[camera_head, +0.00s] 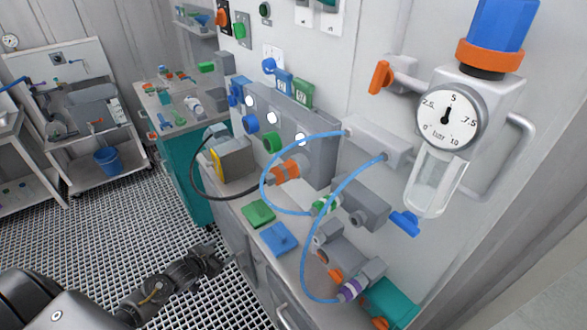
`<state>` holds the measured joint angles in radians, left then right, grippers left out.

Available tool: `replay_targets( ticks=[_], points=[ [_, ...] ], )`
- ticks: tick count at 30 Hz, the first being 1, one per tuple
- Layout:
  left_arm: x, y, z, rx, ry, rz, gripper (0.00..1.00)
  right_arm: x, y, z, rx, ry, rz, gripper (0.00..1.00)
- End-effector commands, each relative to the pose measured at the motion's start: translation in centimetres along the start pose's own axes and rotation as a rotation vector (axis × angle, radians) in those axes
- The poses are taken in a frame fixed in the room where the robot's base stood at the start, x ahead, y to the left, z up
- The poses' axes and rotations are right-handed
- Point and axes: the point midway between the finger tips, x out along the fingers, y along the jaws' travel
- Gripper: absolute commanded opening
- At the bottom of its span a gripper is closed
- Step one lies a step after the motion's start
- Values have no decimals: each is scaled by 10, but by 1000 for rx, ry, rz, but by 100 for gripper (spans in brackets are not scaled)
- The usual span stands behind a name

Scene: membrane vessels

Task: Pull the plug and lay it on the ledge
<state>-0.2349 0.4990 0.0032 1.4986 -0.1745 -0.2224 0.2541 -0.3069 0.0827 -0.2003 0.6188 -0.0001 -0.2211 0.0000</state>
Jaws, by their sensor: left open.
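The plug (285,172), with an orange band, sits at the lower front of the grey wall panel (320,150) and appears seated in it. A black cable (204,196) loops from its end toward the yellow and grey box (236,158). The light grey ledge (294,262) runs below the panel. A green pad (258,213) and a blue pad (280,239) lie on it. My left gripper (212,257) is open and empty, low and in front of the ledge, apart from the plug. My right gripper is out of view.
Blue tubes (263,178) arch in front of the panel close to the plug. A gauge unit (448,118) hangs at the right. Valves and fittings (347,292) crowd the ledge's near end.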

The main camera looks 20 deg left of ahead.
Motion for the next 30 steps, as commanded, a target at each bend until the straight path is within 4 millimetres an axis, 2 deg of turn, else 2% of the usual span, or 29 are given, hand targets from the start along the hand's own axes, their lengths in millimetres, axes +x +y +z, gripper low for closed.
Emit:
replay_targets(
  ticks=[1,5,9,12,15,18,22,26,30],
  points=[
    [-4,-5,-34,8,61,10,67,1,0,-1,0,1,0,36],
    [-24,-10,-113,14,205,46,67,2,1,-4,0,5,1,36],
    [-58,-2,-194,20,354,109,67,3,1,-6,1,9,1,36],
    [-90,12,-245,22,451,169,67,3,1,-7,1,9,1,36],
    [-124,31,-284,17,529,238,67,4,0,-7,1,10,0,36],
    [-153,49,-311,4,583,303,67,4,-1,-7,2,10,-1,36],
    [-179,67,-330,-26,618,373,67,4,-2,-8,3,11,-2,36],
    [-192,77,-337,-68,625,420,67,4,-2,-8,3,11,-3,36],
    [-195,80,-338,-94,621,436,67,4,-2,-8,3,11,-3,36]
  ],
)
